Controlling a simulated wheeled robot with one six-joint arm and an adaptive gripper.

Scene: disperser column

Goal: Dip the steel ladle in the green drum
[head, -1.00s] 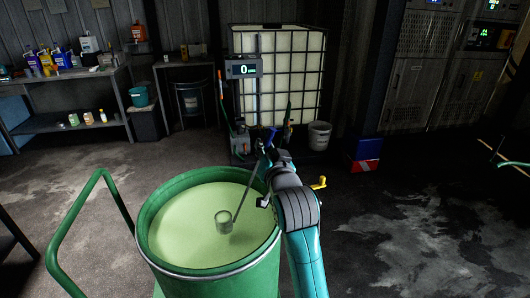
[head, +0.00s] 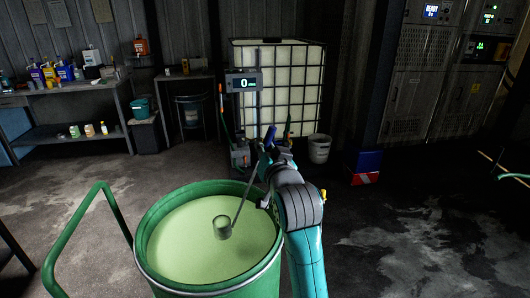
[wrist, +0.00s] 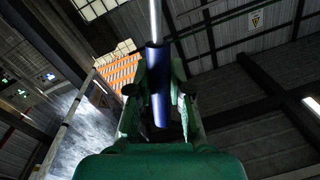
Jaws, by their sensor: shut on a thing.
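The green drum (head: 180,288) stands in front of me, open at the top and holding pale green liquid (head: 185,240). The steel ladle (head: 223,227) hangs cup-down over the liquid, within the rim. I cannot tell whether its cup touches the surface. Its thin shaft slants up to the right to my gripper (head: 267,152) above the drum's back right rim. In the wrist view my gripper (wrist: 158,80) is shut on the ladle's blue grip (wrist: 157,95), with the steel shaft running out beyond the fingers.
A caged white tank (head: 285,85) with a display reading 0 (head: 243,83) stands behind the drum. A grey bucket (head: 319,148) and a red-blue box (head: 364,167) are to its right. A green tube handle (head: 75,225) rises left of the drum. Open floor lies right.

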